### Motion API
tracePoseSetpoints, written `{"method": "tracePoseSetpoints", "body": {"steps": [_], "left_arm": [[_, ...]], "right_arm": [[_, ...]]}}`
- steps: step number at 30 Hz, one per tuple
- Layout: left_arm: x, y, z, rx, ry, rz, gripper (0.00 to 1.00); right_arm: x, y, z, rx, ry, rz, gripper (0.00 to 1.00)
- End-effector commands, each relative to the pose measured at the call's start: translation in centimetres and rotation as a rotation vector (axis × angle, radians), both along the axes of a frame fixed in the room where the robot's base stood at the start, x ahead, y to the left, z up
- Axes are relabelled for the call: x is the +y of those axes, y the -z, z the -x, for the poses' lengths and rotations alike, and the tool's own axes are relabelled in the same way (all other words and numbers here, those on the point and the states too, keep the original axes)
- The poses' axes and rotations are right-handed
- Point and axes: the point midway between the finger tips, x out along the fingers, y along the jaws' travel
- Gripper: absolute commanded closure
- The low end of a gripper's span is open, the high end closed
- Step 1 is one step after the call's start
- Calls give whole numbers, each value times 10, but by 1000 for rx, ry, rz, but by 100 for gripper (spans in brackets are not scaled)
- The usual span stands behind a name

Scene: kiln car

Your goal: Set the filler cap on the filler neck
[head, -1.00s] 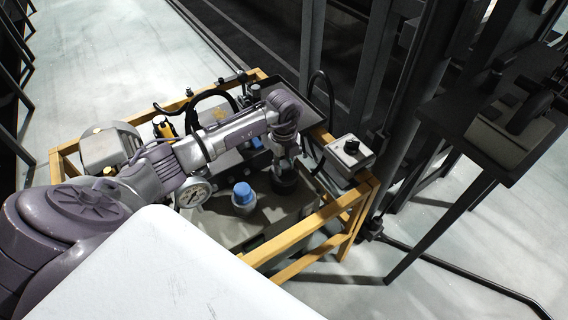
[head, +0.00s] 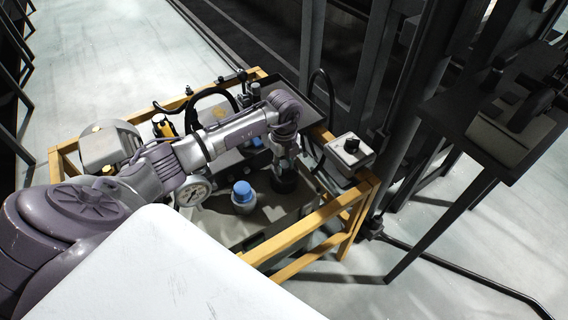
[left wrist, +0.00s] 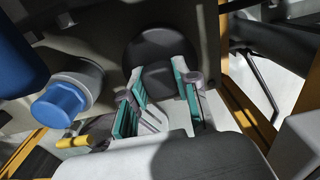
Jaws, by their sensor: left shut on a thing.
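The black round filler cap (left wrist: 160,50) is between the teal-padded fingers of my left gripper (left wrist: 160,78) in the left wrist view. The gripper is shut on it. In the head view, my left gripper (head: 284,162) points down over the right part of the tank top, with the dark cap (head: 284,182) just below its fingers. I cannot make out the filler neck; the cap and gripper hide what is under them, so I cannot tell whether the cap touches it. My right gripper is not in view.
A white fitting with a blue top (head: 243,191) stands close left of the cap. A pressure gauge (head: 194,191) is farther left. A yellow frame (head: 310,226) surrounds the unit, with a grey switch box (head: 349,152) at its right corner. A black hose (head: 323,98) arches behind.

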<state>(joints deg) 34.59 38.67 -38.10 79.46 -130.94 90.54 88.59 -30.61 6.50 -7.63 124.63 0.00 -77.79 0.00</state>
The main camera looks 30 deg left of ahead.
Motion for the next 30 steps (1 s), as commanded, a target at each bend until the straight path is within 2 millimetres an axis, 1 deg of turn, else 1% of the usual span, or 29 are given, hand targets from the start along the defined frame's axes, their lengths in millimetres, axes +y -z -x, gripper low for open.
{"method": "tracePoseSetpoints", "body": {"steps": [8, 9, 13, 14, 20, 23, 27, 28, 30], "left_arm": [[0, 2, 0, 0, 0, 0, 100], [0, 2, 0, 0, 0, 0, 65], [0, 2, 0, 0, 0, 0, 43], [0, 2, 0, 0, 0, 0, 40], [0, 2, 0, 0, 0, 0, 40], [0, 2, 0, 0, 0, 0, 25], [0, 2, 0, 0, 0, 0, 2], [0, 2, 0, 0, 0, 0, 0], [0, 2, 0, 0, 0, 0, 0]], "right_arm": [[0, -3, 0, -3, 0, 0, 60], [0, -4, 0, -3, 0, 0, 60], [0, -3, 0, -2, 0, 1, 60], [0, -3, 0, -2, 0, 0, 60], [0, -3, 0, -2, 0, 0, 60], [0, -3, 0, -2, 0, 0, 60], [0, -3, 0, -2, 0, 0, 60], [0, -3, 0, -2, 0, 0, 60], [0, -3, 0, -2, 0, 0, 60]]}}
